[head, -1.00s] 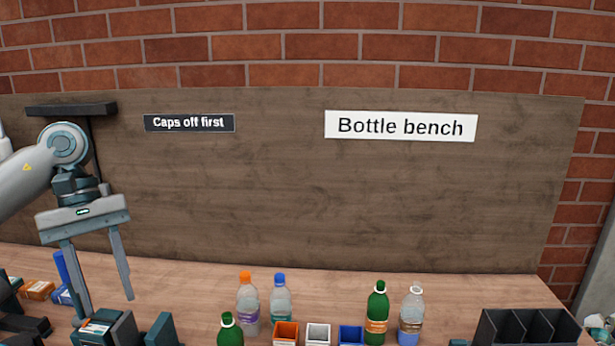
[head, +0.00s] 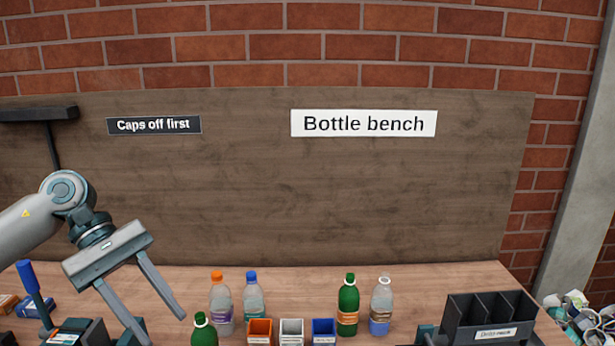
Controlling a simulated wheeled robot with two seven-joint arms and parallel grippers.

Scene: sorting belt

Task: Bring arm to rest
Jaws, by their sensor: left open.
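My left gripper (head: 158,322) comes in from the left and hangs over the left part of the bench, tilted, with its two long fingers spread and nothing between them. Its fingers point down and to the right, to the left of the bottles. My right gripper is not in view.
Clear bottles with orange (head: 221,305) and blue (head: 253,297) caps, a green bottle (head: 348,308) and an uncapped-looking clear bottle (head: 381,306) stand on the bench (head: 300,276). Another green bottle (head: 204,332) is nearer. Small orange (head: 260,338), white and blue bins stand in front. A black divided rack (head: 490,333) is right.

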